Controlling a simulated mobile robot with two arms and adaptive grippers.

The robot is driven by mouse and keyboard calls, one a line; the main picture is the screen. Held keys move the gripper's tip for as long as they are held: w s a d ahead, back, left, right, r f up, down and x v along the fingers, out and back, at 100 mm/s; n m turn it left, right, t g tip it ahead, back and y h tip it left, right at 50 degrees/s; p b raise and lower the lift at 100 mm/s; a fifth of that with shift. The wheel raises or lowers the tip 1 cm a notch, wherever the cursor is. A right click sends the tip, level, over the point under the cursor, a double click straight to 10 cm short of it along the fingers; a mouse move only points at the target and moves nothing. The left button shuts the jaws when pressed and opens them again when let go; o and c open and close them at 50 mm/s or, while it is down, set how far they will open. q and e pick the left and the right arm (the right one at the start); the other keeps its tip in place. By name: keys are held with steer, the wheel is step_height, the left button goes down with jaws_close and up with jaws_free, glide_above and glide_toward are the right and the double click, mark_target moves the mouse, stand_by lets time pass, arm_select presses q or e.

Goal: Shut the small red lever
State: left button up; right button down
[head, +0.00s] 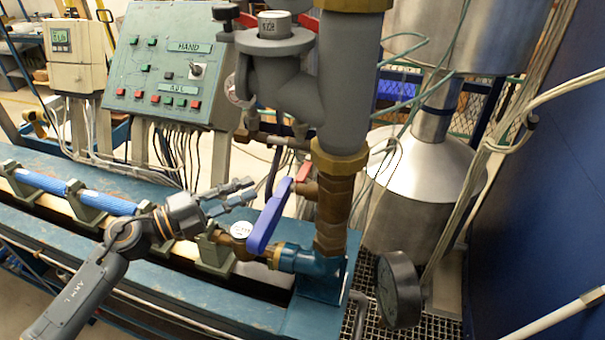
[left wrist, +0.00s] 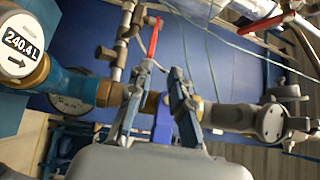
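The small red lever (head: 304,172) shows only in part in the head view, behind the blue lever (head: 268,215) and beside the brass vertical pipe. In the left wrist view the red lever (left wrist: 153,38) stands upright, beyond the fingertips. My left gripper (head: 254,190) is left of the blue lever in the head view, its fingers pointing toward the valves. In the left wrist view my left gripper (left wrist: 157,82) has its two fingers apart, with nothing clearly held. The blue lever (left wrist: 163,122) appears between them; I cannot tell if they touch it. My right gripper is out of view.
The grey meter body (head: 285,80) and brass pipe (head: 333,205) rise right of the gripper. A control panel (head: 165,60) stands at the back left. A round gauge (head: 398,288) is at lower right. Thin cables hang near the steel vessel (head: 420,185).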

mark_target(302, 173)
arm_select(q)
steer(key=shift+m+g, duration=0.5)
steer(key=shift+g, duration=0.1)
steer(key=p+x, duration=0.1)
steer(key=x, duration=0.3)
steer(key=p+x, duration=0.2)
steer(key=x, duration=0.3)
steer(key=p+x, duration=0.2)
steer(key=x, duration=0.2)
steer(key=shift+d+f, duration=0.25)
steer(key=shift+f, duration=0.05)
steer(key=shift+d+f, duration=0.1)
jaws_close()
